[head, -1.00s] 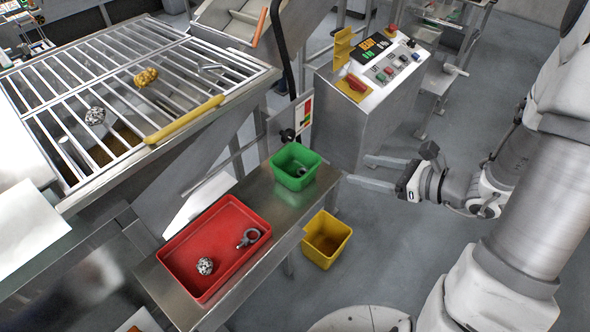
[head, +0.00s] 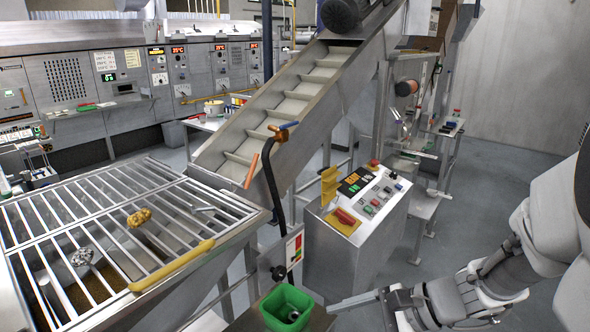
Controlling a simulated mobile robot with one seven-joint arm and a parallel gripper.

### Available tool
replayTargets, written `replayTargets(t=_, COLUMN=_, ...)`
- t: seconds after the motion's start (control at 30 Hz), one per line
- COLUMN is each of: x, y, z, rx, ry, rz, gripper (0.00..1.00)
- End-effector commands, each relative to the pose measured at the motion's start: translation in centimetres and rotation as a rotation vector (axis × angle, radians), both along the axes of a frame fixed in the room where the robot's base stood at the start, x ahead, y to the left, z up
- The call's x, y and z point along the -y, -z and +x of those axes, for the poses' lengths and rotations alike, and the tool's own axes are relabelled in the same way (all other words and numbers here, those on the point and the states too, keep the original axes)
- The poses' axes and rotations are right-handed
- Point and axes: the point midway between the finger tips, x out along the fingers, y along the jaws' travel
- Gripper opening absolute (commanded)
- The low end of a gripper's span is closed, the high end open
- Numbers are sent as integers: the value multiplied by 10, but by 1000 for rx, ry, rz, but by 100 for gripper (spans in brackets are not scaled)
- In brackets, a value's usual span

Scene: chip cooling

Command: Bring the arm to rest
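My gripper (head: 345,312) is at the bottom of the head view, right of the green bin (head: 287,306). One long flat finger shows, pointing left and apart from the bin; the other is cut off by the lower picture edge. The visible finger sits at the far end of the palm, which fits open jaws. No object shows in the gripper. My arm (head: 490,285) comes in from the right, bent, over the floor.
The control console (head: 350,235) with buttons stands just behind my gripper. A slanted conveyor (head: 290,105) rises behind it. A grated bin (head: 110,230) with a yellow bar is at left. Free floor (head: 470,210) lies at right.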

Motion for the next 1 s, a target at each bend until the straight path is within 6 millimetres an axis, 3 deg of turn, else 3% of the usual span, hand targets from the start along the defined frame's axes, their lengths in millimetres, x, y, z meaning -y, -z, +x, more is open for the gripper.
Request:
replayTargets(t=0.17, x=-7, y=-19, z=-35, rx=174, ry=-288, rz=-243, gripper=74)
replayTargets(t=0.4, x=9, y=-41, z=-66, rx=415, ry=-626, rz=-596, gripper=74)
replayTargets(t=0.7, x=43, y=-84, z=-79, rx=704, ry=-943, rz=-1047, gripper=74)
replayTargets(t=1.0, x=58, y=-107, z=-81, rx=807, ry=-1044, rz=-1238, gripper=74)
